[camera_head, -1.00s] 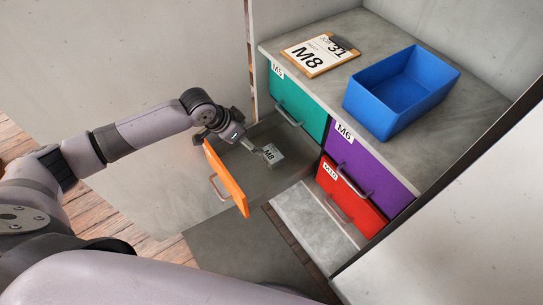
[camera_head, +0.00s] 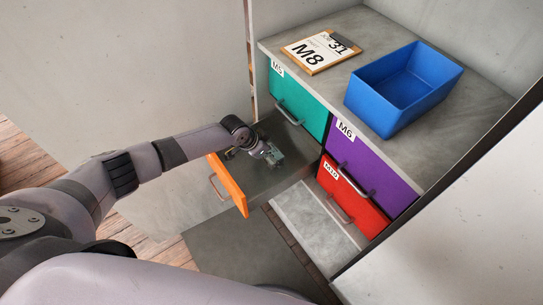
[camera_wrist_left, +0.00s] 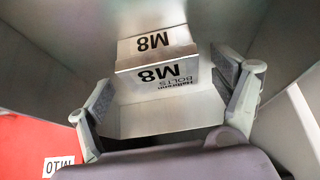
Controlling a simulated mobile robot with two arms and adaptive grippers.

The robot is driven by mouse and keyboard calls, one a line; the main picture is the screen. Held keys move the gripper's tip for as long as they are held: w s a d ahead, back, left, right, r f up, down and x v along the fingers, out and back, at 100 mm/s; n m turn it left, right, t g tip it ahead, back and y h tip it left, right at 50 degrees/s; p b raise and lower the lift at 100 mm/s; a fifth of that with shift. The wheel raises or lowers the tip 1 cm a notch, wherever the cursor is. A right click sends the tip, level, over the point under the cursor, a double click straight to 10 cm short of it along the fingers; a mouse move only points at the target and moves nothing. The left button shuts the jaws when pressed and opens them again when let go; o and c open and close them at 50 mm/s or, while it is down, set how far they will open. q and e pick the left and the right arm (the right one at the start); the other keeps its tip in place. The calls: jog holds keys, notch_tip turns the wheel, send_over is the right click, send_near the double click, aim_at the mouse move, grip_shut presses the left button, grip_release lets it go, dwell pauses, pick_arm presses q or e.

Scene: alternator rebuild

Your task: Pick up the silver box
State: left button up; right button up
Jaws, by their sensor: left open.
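The silver box (camera_wrist_left: 158,77), labelled M8 bolts, sits inside the open orange-fronted drawer (camera_head: 228,186). My left gripper (camera_wrist_left: 165,95) is open, with one finger on each side of the box's near part in the left wrist view. I cannot tell whether the fingers touch it. In the head view my left gripper (camera_head: 268,153) reaches down into the drawer and partly hides the box (camera_head: 277,156). My right gripper is not in view.
The drawer's walls surround the gripper closely. A teal drawer (camera_head: 298,101), a purple drawer (camera_head: 366,168) and a red drawer (camera_head: 350,199) are shut. A blue bin (camera_head: 372,104) and an M8 clipboard (camera_head: 319,52) lie on the cabinet top.

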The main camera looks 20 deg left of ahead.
pick_arm(q)
jog(key=shift+x, duration=0.95)
jog(key=shift+r, duration=0.1)
jog(key=c, duration=1.6)
jog(key=shift+o, duration=0.2)
